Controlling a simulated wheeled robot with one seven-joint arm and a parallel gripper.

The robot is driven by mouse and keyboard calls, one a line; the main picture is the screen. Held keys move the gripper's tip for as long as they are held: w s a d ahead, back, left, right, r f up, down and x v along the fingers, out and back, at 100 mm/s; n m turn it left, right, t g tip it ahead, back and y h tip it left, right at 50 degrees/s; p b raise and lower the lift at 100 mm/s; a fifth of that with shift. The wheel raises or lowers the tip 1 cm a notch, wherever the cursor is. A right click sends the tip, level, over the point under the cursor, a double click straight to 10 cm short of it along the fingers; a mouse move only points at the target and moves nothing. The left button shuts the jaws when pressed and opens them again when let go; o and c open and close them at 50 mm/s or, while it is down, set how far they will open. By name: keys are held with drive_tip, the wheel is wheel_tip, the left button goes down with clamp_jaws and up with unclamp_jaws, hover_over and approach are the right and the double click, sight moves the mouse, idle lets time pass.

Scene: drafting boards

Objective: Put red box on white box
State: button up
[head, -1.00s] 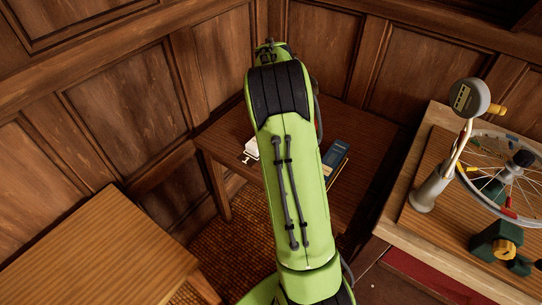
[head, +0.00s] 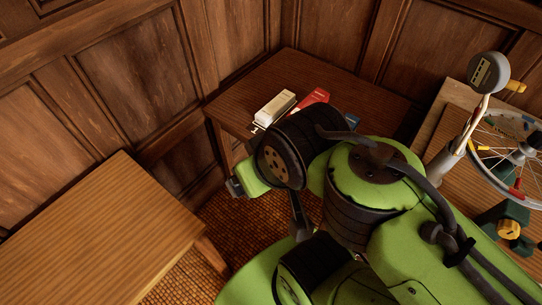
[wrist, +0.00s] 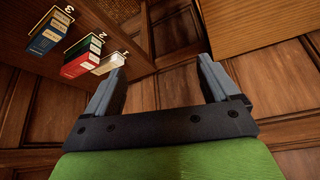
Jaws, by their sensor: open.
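The white box (head: 275,108) lies on the dark wooden table in the head view, with the red box (head: 313,97) just to its right. The wrist view shows the white box (wrist: 109,63) beside the red box (wrist: 78,66), with a green box (wrist: 91,44) against the red one. Whether the red and green boxes are stacked or side by side, I cannot tell. My gripper (wrist: 160,72) is open in the wrist view, with nothing between its fingers. The boxes are left of the fingers, apart from them. My arm hides part of the table in the head view.
A blue box (wrist: 48,33) lies farther left on the dark table (head: 315,68) in the wrist view. Numbers mark the places there. A lighter wooden table (head: 95,235) stands at left, its top bare. A bench at right holds a spoked wheel (head: 505,165) and a dial gauge (head: 488,72). Panelled walls close the corner.

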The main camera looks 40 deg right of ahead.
drive_tip(key=w+d+r+m+g+h, duration=0.1)
drive_tip(key=w+d+m, duration=0.2)
drive_tip(key=w, duration=0.2)
drive_tip(key=w+d+r+m, duration=0.1)
drive_tip(key=w+d+m, duration=0.1)
drive_tip(key=w+d, duration=0.3)
drive_tip(key=m+g+h, duration=0.3)
drive_tip(key=m+g, duration=0.1)
drive_tip(key=m, duration=0.6)
hover_over(309, 104)
drive_tip(key=a, duration=0.2)
drive_tip(key=f, duration=2.2)
drive_tip(key=shift+s, duration=0.2)
drive_tip(key=x, duration=0.5)
drive_tip(key=shift+w+d+f+b, duration=0.1)
drive_tip(key=shift+d+f+b, duration=0.15)
drive_tip(key=shift+f+b, duration=0.15)
drive_tip(key=shift+r+t, duration=0.15)
drive_tip(key=shift+t, duration=0.15)
drive_tip(key=c, duration=1.3)
wheel_tip(309, 104, up, 10)
drive_tip(key=shift+p, duration=0.95)
drive_tip(key=shift+c, duration=0.2)
